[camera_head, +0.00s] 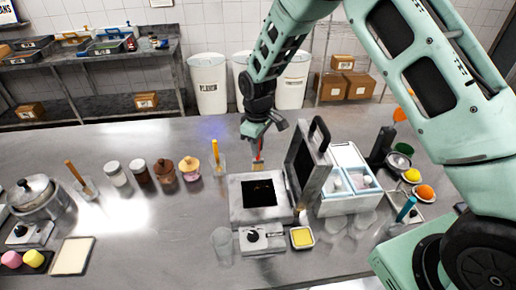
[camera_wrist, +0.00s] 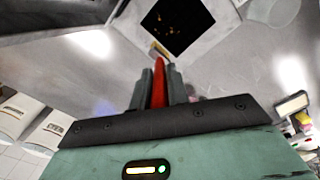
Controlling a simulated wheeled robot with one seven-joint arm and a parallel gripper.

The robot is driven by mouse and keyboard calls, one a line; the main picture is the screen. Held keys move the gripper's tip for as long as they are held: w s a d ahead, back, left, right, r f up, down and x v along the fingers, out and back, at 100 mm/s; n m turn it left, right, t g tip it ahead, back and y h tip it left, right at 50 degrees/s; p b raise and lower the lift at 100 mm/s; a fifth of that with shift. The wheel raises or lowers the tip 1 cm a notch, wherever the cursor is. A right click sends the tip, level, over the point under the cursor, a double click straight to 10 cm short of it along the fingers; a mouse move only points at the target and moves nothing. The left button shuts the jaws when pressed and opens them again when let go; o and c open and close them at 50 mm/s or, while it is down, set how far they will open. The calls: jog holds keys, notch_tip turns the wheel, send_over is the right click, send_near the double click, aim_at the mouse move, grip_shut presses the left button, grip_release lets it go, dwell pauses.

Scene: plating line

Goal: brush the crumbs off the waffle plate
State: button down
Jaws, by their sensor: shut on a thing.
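The waffle iron (camera_head: 236,211) stands open near the middle of the steel counter, with its lid (camera_head: 306,165) raised on the right. Its dark waffle plate (camera_head: 259,193) bears small orange-brown crumbs, which also show on the plate in the wrist view (camera_wrist: 178,27). My gripper (camera_head: 258,146) is above the counter just behind the iron. It is shut on a brush with a red handle (camera_wrist: 159,88). The brush's pale bristles (camera_wrist: 158,49) point toward the plate's near corner in the wrist view. I cannot tell whether they touch it.
A white-blue box (camera_head: 348,207) stands right of the lid. A control unit with a knob (camera_head: 262,238), a yellow-filled dish (camera_head: 302,238) and a clear glass (camera_head: 223,246) sit in front. Several jars (camera_head: 165,172) and a glass with a yellow-handled tool (camera_head: 216,158) stand left.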

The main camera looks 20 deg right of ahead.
jog(key=shift+r+p, duration=0.55)
jog(key=shift+r, duration=0.7)
